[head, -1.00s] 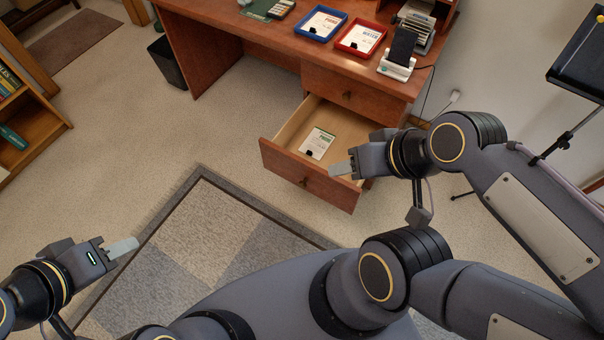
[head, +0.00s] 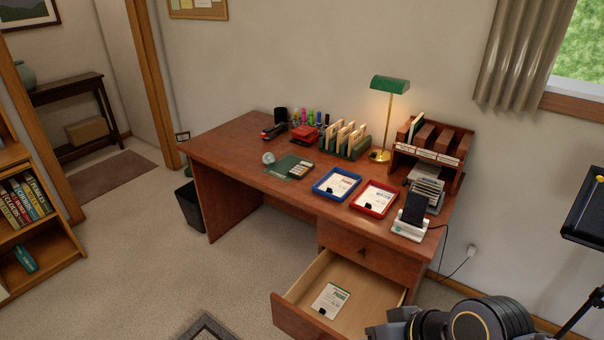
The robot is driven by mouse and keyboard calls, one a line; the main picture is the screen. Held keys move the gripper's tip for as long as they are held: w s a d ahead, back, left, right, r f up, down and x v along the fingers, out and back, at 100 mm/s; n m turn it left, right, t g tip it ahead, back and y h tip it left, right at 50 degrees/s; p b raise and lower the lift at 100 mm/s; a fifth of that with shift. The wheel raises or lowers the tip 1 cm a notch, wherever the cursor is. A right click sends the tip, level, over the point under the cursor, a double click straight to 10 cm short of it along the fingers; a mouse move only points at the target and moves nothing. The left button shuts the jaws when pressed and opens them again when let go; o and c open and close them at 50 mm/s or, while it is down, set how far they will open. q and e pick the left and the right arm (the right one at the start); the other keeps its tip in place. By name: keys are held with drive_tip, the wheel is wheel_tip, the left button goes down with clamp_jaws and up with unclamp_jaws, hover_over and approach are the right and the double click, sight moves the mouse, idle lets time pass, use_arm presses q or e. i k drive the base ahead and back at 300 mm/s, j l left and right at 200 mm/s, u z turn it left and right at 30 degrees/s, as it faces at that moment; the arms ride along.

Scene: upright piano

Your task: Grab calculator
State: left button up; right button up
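The calculator (head: 301,170) is a small pale device with keys. It lies on the desk (head: 232,148), at the right edge of a dark green mat (head: 284,163). It is left of the blue tray (head: 320,188). My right gripper (head: 380,331) shows only in part at the bottom edge, beside the open drawer and well below and right of the calculator. Its fingertips are cut off, so I cannot tell whether it is open or shut. My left gripper is out of view.
The drawer (head: 288,313) stands open with a paper card (head: 330,300) inside. A red tray (head: 373,199), a phone on a stand (head: 412,212), a lamp (head: 389,86) and file racks occupy the desk. A waste bin (head: 189,206) stands at its left.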

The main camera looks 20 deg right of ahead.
sight(299, 171)
drive_tip(key=i+j+z, duration=0.15)
drive_tip(key=i+z, duration=0.2)
drive_tip(key=z, duration=0.15)
drive_tip(key=i+j+z, duration=0.25)
drive_tip(key=z, duration=0.25)
drive_tip(key=i+j, duration=0.3)
drive_tip(key=i+j+z, duration=0.1)
drive_tip(key=i+j, duration=0.25)
drive_tip(key=j, duration=0.15)
drive_tip(key=i+j, duration=0.3)
drive_tip(key=i+j+z, duration=0.1)
drive_tip(key=i+j, duration=0.2)
drive_tip(key=j, duration=0.2)
drive_tip(key=i+j+z, duration=0.1)
drive_tip(key=i+j, duration=0.2)
drive_tip(key=j, duration=0.15)
drive_tip(key=i+j, duration=0.25)
drive_tip(key=j, duration=0.2)
